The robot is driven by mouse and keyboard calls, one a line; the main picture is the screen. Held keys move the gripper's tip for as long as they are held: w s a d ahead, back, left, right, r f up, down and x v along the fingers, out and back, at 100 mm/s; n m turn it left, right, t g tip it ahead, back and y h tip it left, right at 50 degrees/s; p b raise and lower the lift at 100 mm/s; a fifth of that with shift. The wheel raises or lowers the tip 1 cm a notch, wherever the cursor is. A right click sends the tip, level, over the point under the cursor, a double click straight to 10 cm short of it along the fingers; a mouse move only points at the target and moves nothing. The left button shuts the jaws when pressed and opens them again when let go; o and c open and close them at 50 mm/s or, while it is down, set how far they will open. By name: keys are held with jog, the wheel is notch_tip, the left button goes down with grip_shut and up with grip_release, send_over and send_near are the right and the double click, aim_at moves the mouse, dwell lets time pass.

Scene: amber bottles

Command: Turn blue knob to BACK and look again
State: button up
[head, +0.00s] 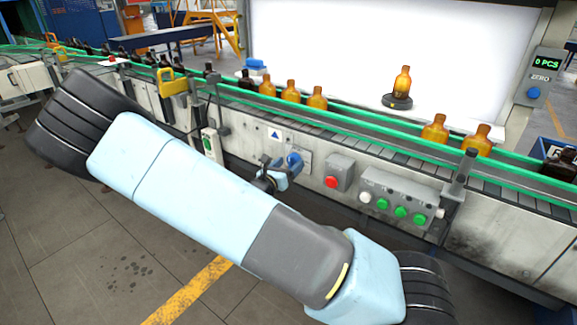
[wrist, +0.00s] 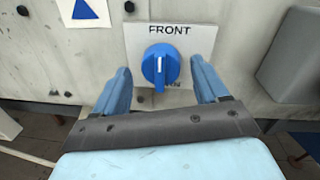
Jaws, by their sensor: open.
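The blue knob (wrist: 161,67) sits on a white plate (wrist: 199,38) on the conveyor's side panel. Its white pointer line points up toward the word FRONT; lettering below the knob is mostly hidden. In the wrist view my gripper (wrist: 164,76) is open, with one blue finger on each side of the knob and gaps between. In the head view the knob (head: 294,159) shows just above my gripper (head: 284,172). An amber bottle (head: 403,80) stands upright on a dark round pad (head: 397,101) before the bright white panel (head: 330,45).
Right of the knob are a red button (head: 331,182) on a grey box and a control box (head: 400,200) with several buttons. Several amber bottles stand along the green-railed conveyor (head: 365,127). A display (head: 546,63) reads 0 PCS. A blue triangle sign (wrist: 84,9) is left of the knob.

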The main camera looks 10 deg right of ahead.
jog(key=shift+w+d, duration=0.1)
jog(key=shift+c, duration=0.2)
jog(key=c, duration=1)
jog(key=shift+m, duration=0.3)
jog(key=m, duration=0.3)
jog(key=shift+m, duration=0.4)
jog(key=m, duration=0.4)
jog(key=shift+f+m+h, duration=0.1)
jog(key=shift+m+h, duration=0.2)
jog(key=shift+m, duration=0.1)
jog(key=m, duration=0.4)
jog(key=shift+m+h, duration=0.3)
jog(key=shift+m, duration=0.1)
jog(key=shift+a+f+m+g+h, duration=0.1)
jog(key=shift+m+g+h, duration=0.05)
jog(key=shift+m, duration=1.05)
jog(key=shift+a+m+g+h, duration=0.1)
jog(key=shift+m+g+h, duration=0.05)
jog(key=shift+m, duration=1.05)
